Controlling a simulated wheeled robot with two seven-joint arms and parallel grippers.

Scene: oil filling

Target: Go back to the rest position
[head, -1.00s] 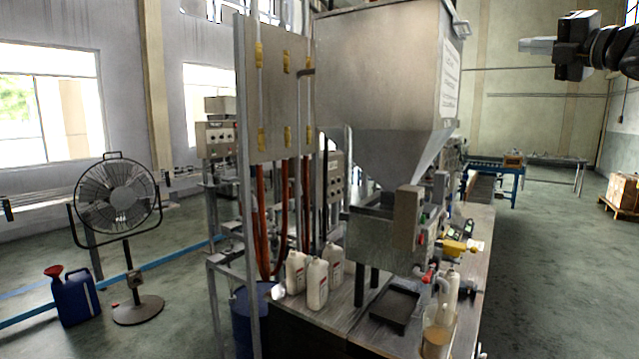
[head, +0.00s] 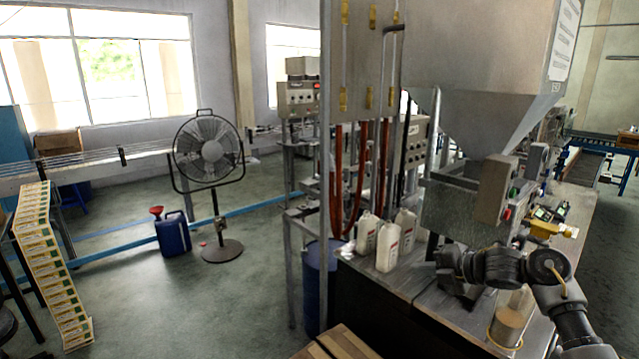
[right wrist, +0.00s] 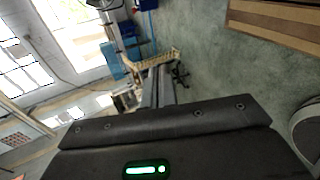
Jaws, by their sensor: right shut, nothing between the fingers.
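My right arm comes in from the lower right of the head view. Its gripper (head: 450,278) is in front of the filling machine's worktable (head: 425,312), over its front part in the picture. In the right wrist view the two dark fingers (right wrist: 158,88) lie close together, shut, with nothing held between them. The floor and windows show beyond them. My left gripper is not in view.
The filling machine with its steel hopper (head: 480,85) stands at right. White bottles (head: 388,248) stand on the worktable. A fan (head: 208,150), a blue jerrycan (head: 173,235) and a stack of boxes (head: 50,270) are at left. Open floor lies between them and the machine.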

